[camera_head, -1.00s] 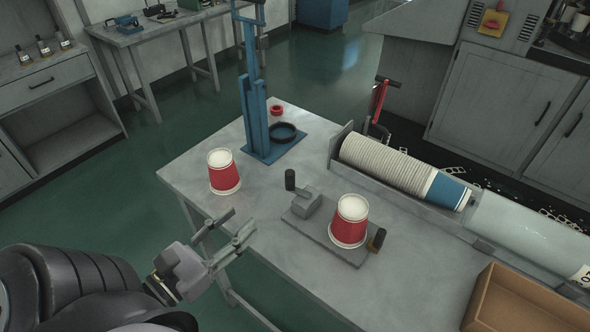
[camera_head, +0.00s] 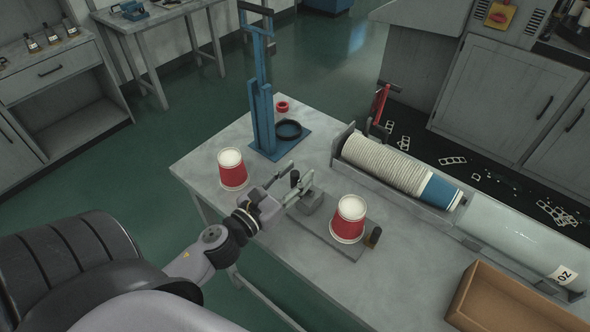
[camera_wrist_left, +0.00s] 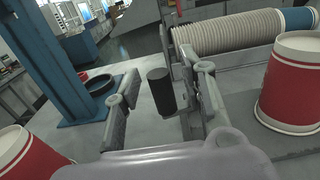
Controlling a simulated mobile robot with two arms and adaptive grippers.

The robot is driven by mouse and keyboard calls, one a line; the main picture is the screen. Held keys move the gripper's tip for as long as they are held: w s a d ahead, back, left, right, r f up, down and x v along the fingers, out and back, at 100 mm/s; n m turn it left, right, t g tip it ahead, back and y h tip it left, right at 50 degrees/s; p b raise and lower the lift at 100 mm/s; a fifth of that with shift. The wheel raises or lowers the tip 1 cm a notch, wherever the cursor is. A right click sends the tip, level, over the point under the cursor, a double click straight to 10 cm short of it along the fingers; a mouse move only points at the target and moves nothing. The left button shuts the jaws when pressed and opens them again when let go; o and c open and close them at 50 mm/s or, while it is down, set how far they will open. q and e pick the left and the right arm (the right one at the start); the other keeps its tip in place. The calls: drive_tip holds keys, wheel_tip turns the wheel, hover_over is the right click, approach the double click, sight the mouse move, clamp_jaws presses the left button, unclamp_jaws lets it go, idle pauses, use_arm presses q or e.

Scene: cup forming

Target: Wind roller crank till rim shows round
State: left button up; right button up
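The rim roller is a flat grey plate (camera_head: 318,238) with a grey block (camera_head: 312,202) on the table. A red-and-white paper cup (camera_head: 350,220) stands upside down on its right part; it also shows in the wrist view (camera_wrist_left: 291,85). The black crank handle (camera_wrist_left: 161,92) stands upright by the block. My left gripper (camera_head: 295,178) is at the handle, its fingers open on either side; in the wrist view gaps show between handle and fingers. The cup's lower rim shows as a pale band; its roundness is too small to judge. My right gripper is not in view.
A second red cup (camera_head: 232,170) stands left of my gripper. Behind are a blue press (camera_head: 265,120), a black ring (camera_head: 288,129) and a red ring (camera_head: 282,106). A trough of stacked cups (camera_head: 385,165) and a brown box (camera_head: 520,305) stand at right.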

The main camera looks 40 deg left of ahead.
use_arm(q)
drive_tip(key=shift+w, duration=0.1)
drive_tip(key=shift+c, duration=0.2)
clamp_jaws()
idle(0.4)
